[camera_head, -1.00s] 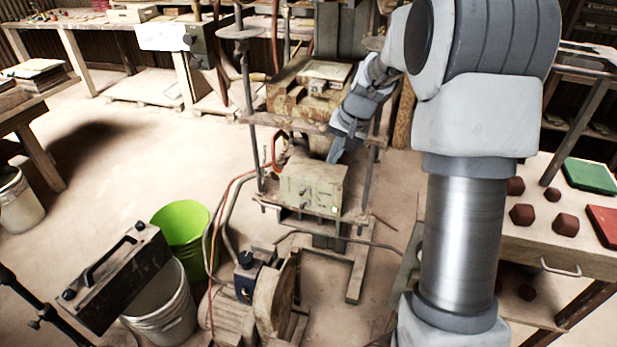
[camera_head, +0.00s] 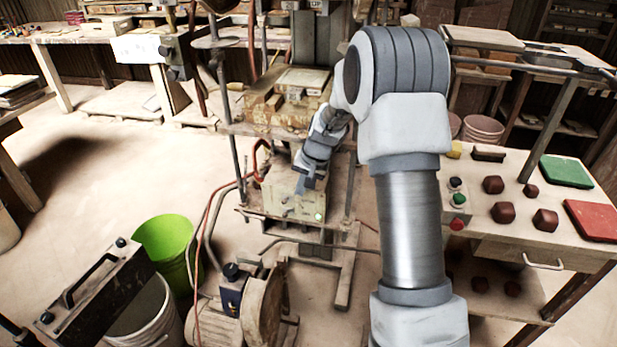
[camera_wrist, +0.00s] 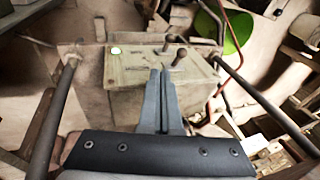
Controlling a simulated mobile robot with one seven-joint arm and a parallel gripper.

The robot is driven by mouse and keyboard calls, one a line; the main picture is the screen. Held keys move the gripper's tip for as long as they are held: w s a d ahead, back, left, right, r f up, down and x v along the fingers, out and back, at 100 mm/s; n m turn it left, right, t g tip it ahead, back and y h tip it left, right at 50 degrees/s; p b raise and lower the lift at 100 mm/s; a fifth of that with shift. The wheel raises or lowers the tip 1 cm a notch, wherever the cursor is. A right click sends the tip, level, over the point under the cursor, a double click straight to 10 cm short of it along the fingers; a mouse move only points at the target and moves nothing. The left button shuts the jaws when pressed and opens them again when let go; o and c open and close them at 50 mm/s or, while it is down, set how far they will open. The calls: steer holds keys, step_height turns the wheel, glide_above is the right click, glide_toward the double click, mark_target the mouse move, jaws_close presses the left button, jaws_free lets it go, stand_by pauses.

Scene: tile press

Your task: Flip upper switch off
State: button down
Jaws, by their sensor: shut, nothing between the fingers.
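The switch box (camera_head: 278,200) is a worn, pale green-yellow box low on the press. Its green lamp (camera_head: 318,216) is lit and also shows in the wrist view (camera_wrist: 116,50). In the wrist view two small knobbed levers stick out of the box. The one nearer my gripper, seemingly the upper switch (camera_wrist: 179,57), is just right of the fingertips; the other switch (camera_wrist: 171,40) is beyond it. My gripper (camera_wrist: 161,74) is shut and empty, its tips over the box beside the nearer lever. Contact cannot be told. In the head view my gripper (camera_head: 299,188) partly hides the box face.
Press posts (camera_wrist: 62,88) stand on both sides of my gripper. Hoses (camera_head: 208,220) run left of the box. A green bucket (camera_head: 165,240) and a motor (camera_head: 232,290) are on the floor. A table with a control panel (camera_head: 458,198) is at right.

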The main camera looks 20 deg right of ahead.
mark_target(288, 198)
steer(key=shift+w+a+f, duration=0.15)
steer(key=shift+a+f, duration=0.15)
steer(key=shift+a, duration=0.35)
steer(key=shift+w+a+f, duration=0.1)
steer(key=shift+a+f, duration=0.2)
steer(key=shift+a, duration=0.3)
steer(key=shift+s+a+f+t+h+b, duration=0.15)
steer(key=shift+t+b, duration=0.25)
steer(key=shift+b, duration=0.55)
steer(key=shift+s+f+t+h+b, duration=0.25)
steer(key=shift+t+b, duration=0.15)
steer(key=shift+b, duration=0.55)
steer(key=t+b, duration=0.1)
steer(key=b, duration=0.1)
steer(key=s+f+t+h+b, duration=0.1)
steer(key=t+b, duration=0.1)
steer(key=b, duration=0.1)
steer(key=a+f+n+t+h+b, duration=0.1)
steer(key=t+b, duration=0.1)
steer(key=b, duration=0.1)
steer(key=shift+s+f, duration=0.1)
steer(key=shift+s, duration=0.15)
steer(key=shift+w+d+r, duration=0.35)
steer(key=shift+w, duration=0.2)
